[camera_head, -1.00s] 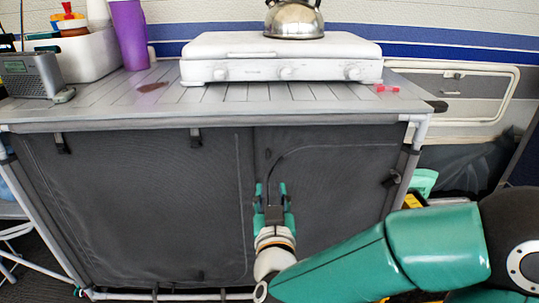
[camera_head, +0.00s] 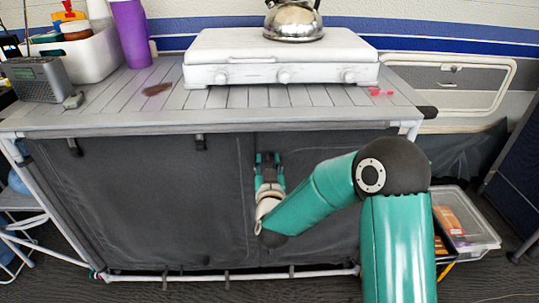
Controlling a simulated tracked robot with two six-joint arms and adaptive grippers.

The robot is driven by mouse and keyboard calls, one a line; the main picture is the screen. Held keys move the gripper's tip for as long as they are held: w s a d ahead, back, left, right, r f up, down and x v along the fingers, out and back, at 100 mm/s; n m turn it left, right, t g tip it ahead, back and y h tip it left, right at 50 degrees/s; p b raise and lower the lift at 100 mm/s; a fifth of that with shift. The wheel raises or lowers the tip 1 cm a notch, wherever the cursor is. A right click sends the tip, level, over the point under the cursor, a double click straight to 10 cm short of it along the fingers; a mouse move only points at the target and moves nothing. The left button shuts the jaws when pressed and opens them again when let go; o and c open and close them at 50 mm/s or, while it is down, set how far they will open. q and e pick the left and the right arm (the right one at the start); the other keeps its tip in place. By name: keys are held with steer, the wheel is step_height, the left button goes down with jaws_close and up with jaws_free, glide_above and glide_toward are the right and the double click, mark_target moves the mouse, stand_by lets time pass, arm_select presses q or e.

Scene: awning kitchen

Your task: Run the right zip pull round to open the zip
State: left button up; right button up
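The cabinet's dark fabric front hangs under the table top. Its right panel (camera_head: 318,190) is partly covered by my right arm. My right gripper (camera_head: 268,160) is against the upper left part of this panel, close under the table edge. Its two green fingers show a little apart, with something dark between them. The fingertips point away from me, so their grip is unclear. The right zip pull cannot be made out; the gripper may be hiding it. The left panel (camera_head: 140,200) hangs flat. My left gripper is not in view.
The table top (camera_head: 300,97) carries a white stove (camera_head: 280,60) with a kettle (camera_head: 293,20), a purple tumbler (camera_head: 131,32), a radio (camera_head: 38,78) and a white bin (camera_head: 95,58). A clear plastic box (camera_head: 465,220) stands at the lower right.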

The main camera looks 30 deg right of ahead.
steer(key=shift+w+d, duration=0.3)
steer(key=shift+w, duration=0.2)
jaws_close()
